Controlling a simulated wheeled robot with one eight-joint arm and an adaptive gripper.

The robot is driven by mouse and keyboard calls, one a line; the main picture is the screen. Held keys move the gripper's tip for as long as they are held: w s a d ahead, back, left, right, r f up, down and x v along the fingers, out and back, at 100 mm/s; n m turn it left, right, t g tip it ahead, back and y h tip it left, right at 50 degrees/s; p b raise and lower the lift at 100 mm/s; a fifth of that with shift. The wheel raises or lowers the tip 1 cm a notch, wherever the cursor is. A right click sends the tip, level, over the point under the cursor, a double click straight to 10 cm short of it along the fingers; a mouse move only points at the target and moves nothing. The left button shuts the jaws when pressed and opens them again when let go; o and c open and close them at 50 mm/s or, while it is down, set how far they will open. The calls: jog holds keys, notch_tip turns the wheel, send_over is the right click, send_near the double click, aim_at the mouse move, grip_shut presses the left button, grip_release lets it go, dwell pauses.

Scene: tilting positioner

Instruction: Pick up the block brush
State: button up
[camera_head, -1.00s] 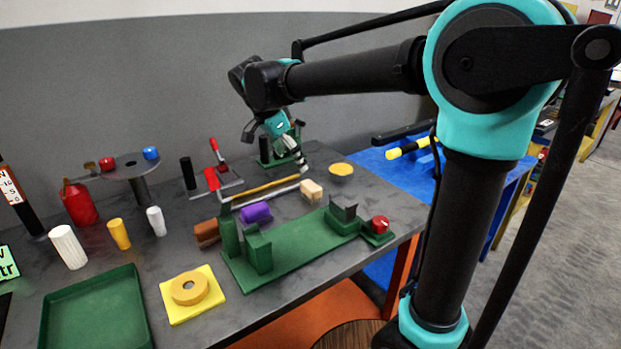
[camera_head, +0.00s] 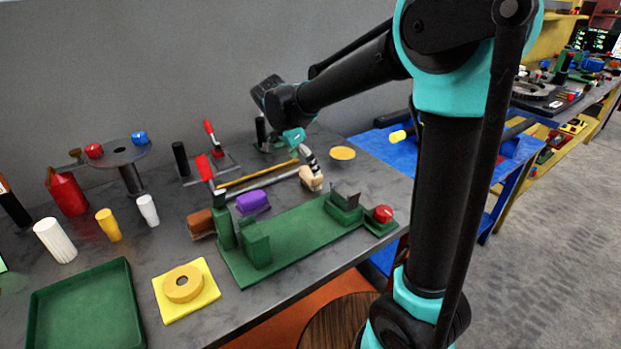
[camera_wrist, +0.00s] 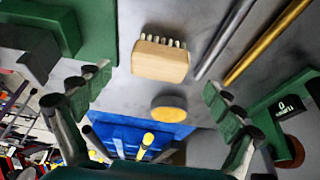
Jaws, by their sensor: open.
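The block brush (camera_head: 311,181) is a pale wooden block on the grey table, behind the green vise-like fixture. In the wrist view the brush (camera_wrist: 160,60) lies ahead between my fingers, with a row of light bristles along its upper edge. My gripper (camera_head: 311,163) is open and just above the brush, partly covering it in the head view. In the wrist view my gripper's fingers (camera_wrist: 155,85) are spread wide on either side, apart from the brush. Whether a finger touches it in the head view I cannot tell.
The green fixture (camera_head: 295,240) stands in front of the brush. A grey rod and a yellow rod (camera_head: 259,173) lie to its left and behind. A yellow round disc (camera_head: 342,153) lies to the right. A purple block (camera_head: 252,203) and a brown block (camera_head: 200,223) sit to the left.

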aim_at(309, 171)
jog(key=shift+x, duration=2.9)
jog(key=shift+c, duration=0.2)
jog(key=c, duration=1.3)
jog(key=shift+r, duration=0.2)
jog(key=shift+c, duration=0.2)
notch_tip(309, 171, up, 20)
jog(key=shift+f, duration=0.15)
